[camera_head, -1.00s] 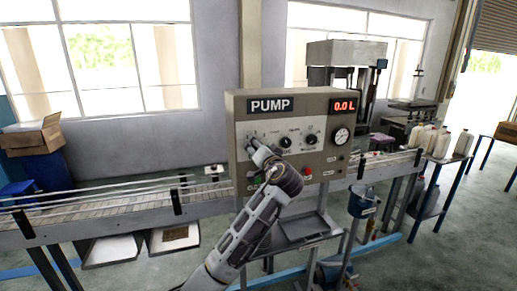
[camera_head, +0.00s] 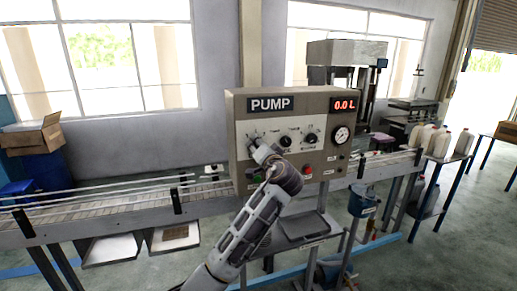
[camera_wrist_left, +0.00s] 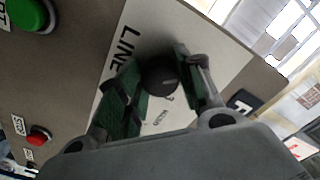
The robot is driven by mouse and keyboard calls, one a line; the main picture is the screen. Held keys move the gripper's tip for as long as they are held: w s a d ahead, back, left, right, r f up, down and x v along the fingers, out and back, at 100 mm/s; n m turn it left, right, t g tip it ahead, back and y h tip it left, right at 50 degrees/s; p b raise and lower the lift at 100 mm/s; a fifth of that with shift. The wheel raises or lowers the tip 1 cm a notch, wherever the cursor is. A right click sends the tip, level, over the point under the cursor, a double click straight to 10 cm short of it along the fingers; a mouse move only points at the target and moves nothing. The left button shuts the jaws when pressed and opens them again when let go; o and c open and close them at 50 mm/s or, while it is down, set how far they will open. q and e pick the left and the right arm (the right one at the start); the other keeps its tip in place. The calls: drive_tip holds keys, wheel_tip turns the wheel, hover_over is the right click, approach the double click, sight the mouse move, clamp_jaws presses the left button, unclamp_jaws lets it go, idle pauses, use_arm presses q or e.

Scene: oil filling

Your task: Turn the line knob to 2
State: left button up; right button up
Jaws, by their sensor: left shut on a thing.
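The grey pump panel (camera_head: 237,125) stands in the middle of the head view, with a PUMP label and a red 0.0 L display. The line knob is the leftmost of three black knobs, mostly hidden behind my gripper in the head view. In the left wrist view the black line knob (camera_wrist_left: 159,75) sits on the white plate beside the word LINE. My left gripper (camera_head: 262,152) is at this knob. In the wrist view its two green-padded fingers (camera_wrist_left: 160,88) stand on either side of the knob, shut on it. The knob's exact setting is not readable. My right gripper is not seen.
Two more knobs (camera_head: 286,141) (camera_head: 310,137), a round gauge (camera_head: 342,134) and a red button (camera_head: 307,172) are on the panel. A green button (camera_wrist_left: 31,14) shows in the wrist view. A conveyor (camera_head: 110,203) runs behind; jugs (camera_head: 463,143) stand at right.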

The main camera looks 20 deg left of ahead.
use_arm(q)
drive_tip(key=m, duration=0.7)
idle(0.3)
drive_tip(key=shift+m, duration=0.3)
drive_tip(key=o, duration=1)
drive_tip(key=shift+o, duration=0.2)
